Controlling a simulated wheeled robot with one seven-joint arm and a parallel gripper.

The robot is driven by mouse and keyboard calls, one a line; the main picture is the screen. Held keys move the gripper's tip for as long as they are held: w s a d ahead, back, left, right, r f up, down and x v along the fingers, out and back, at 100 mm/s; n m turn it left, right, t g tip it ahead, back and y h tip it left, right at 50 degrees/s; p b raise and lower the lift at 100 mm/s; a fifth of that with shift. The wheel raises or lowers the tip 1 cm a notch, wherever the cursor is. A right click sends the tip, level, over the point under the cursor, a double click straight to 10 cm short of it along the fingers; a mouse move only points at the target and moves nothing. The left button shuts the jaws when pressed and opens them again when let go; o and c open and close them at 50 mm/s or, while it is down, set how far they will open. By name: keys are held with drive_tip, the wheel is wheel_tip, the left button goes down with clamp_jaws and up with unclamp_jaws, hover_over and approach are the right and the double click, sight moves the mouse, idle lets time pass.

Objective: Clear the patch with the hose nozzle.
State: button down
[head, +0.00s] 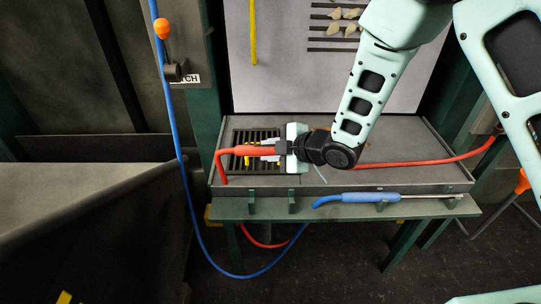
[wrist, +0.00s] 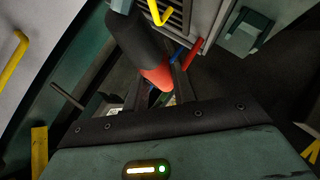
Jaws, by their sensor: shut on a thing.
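My gripper (head: 271,153) reaches left over the grey bench and is shut on a red hose tool (head: 240,152), which seems to be the nozzle. Its red tail bends down at the left. In the wrist view a dark cylinder with a red end (wrist: 157,76) shows by the jaws; the fingertips are partly hidden. A likely patch is the cluster of pale lumps (head: 346,13) on the slotted part of the white panel. My gripper is below and left of it, well apart.
A blue-handled wand (head: 355,198) lies on the front shelf (head: 275,209). A blue hose (head: 181,170) hangs at the left. A slotted grate (head: 240,137) lies under the red tool. A red hose (head: 430,161) crosses the bench at right. A yellow strip (head: 253,35) hangs on the panel.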

drive_tip(key=w+r+p, duration=0.2)
drive_tip(key=w, duration=0.5)
drive_tip(key=shift+r, duration=0.15)
drive_tip(key=shift+d, duration=0.1)
idle(1.0)
drive_tip(key=w+d+r+m+t+y+b, duration=0.2)
drive_tip(key=w+d+m+t+y+b, duration=0.2)
drive_tip(key=w+y+b, duration=0.4)
drive_tip(key=w+d+m+b, duration=0.1)
drive_tip(key=w+b, duration=0.1)
drive_tip(key=b, duration=0.3)
drive_tip(key=shift+d+r, duration=0.15)
drive_tip(key=shift+r, duration=0.1)
idle(0.6)
drive_tip(key=shift+d, duration=0.15)
drive_tip(key=d+b, duration=0.2)
drive_tip(key=d, duration=1.4)
drive_tip(key=shift+s+d, duration=0.3)
idle(2.2)
